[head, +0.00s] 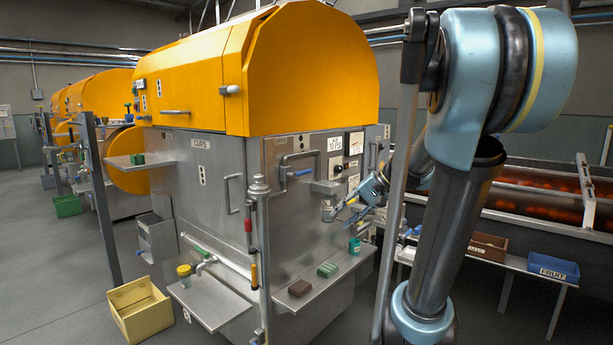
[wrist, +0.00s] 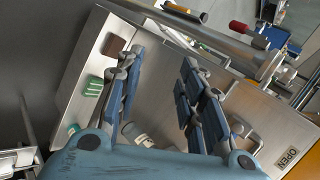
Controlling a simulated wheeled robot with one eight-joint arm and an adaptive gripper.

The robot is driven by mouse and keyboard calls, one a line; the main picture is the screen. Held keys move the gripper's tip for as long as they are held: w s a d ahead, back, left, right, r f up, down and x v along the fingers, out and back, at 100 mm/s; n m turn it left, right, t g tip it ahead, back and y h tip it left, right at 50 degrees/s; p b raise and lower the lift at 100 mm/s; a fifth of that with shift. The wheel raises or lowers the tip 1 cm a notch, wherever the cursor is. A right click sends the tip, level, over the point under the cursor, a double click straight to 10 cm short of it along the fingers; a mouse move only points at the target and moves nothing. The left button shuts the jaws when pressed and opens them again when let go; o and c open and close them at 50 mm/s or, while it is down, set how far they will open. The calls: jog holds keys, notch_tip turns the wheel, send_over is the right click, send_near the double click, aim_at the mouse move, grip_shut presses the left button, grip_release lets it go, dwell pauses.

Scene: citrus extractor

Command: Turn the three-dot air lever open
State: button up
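A blue-handled lever (head: 299,173) sits on a grey pipe on the steel front of the orange-topped machine (head: 205,185). Its dot marking is too small for me to read. My gripper (head: 345,208) is in front of this panel, to the right of and below the lever, apart from it. In the wrist view my gripper (wrist: 162,65) has its two blue fingers spread, with nothing clasped between the tips. An OPEN plate (wrist: 287,157) shows at the lower right of the wrist view. I cannot clearly make out the lever there.
Below is a steel shelf with a brown block (head: 300,288), green sponge (head: 327,270) and teal jar (head: 354,246). An upright pole (head: 262,250) carries red and orange handles. A yellow bin (head: 140,308) stands on the floor.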

jog(key=w+r+t+y, duration=0.1)
jog(key=w+r+y, duration=0.3)
jog(key=w+r, duration=0.5)
jog(key=m+t+y, duration=0.1)
jog(key=y, duration=0.2)
send_near(308, 172)
jog(key=x, duration=1.1)
jog(key=shift+c, duration=0.2)
grip_shut()
jog(key=shift+d, duration=0.15)
